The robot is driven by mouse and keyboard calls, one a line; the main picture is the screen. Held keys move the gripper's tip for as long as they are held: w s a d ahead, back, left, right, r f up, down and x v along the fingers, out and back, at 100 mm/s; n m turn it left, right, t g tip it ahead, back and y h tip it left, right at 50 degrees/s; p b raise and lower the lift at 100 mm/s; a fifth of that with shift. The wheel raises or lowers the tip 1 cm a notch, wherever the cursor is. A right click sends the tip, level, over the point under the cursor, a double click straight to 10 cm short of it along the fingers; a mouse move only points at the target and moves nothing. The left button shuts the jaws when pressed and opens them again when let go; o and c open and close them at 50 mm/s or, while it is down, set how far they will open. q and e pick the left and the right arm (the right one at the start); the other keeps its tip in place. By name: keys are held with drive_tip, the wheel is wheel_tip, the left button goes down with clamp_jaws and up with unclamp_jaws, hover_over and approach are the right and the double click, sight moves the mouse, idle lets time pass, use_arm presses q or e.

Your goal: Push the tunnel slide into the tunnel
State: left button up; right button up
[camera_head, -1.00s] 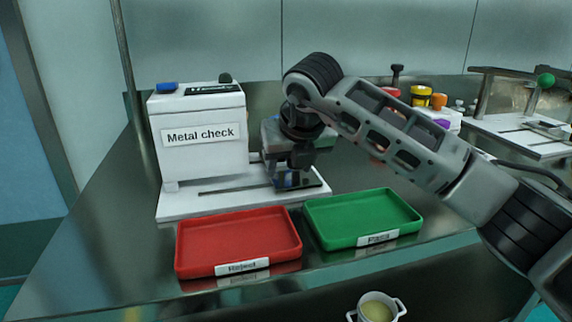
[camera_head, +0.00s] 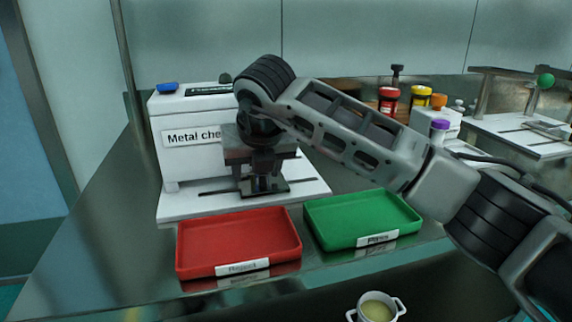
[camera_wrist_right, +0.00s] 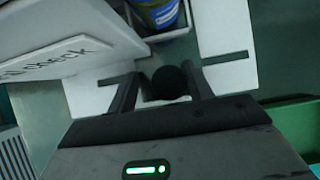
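The white metal check machine (camera_head: 185,158) stands at the left of the bench with its white base running out to the right. A dark flat piece (camera_head: 280,188), seemingly the tunnel slide, is on this base under my right gripper (camera_head: 262,182). In the right wrist view a round black knob (camera_wrist_right: 170,82) is between the two fingers of my right gripper (camera_wrist_right: 163,88). Whether both fingers press on it is unclear. A blue and yellow container (camera_wrist_right: 156,12) stands just beyond, beside the machine housing (camera_wrist_right: 65,45). The tunnel mouth is hidden. My left gripper is out of view.
A red tray (camera_head: 238,240) and a green tray (camera_head: 360,217) lie in front of the base. A white two-handled cup (camera_head: 376,308) is at the bottom. Red and yellow jars (camera_head: 420,96) and another white device (camera_head: 520,138) are at the right.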

drive_tip(key=shift+s+a, duration=0.2)
drive_tip(key=shift+a, duration=0.45)
drive_tip(key=shift+s+a, duration=0.2)
drive_tip(key=shift+a, duration=0.45)
drive_tip(key=shift+s+a+p, duration=0.2)
drive_tip(key=shift+s+a, duration=0.1)
drive_tip(key=shift+a, duration=0.6)
drive_tip(key=shift+s+a+p, duration=0.15)
drive_tip(key=shift+s+a, duration=0.15)
drive_tip(key=shift+a, duration=0.55)
drive_tip(key=shift+o, duration=0.3)
drive_tip(key=o, duration=1)
drive_tip(key=shift+d, duration=0.1)
drive_tip(key=v, duration=0.3)
drive_tip(key=shift+r, duration=0.15)
drive_tip(key=shift+p+v, duration=0.6)
drive_tip(key=shift+v, duration=2.25)
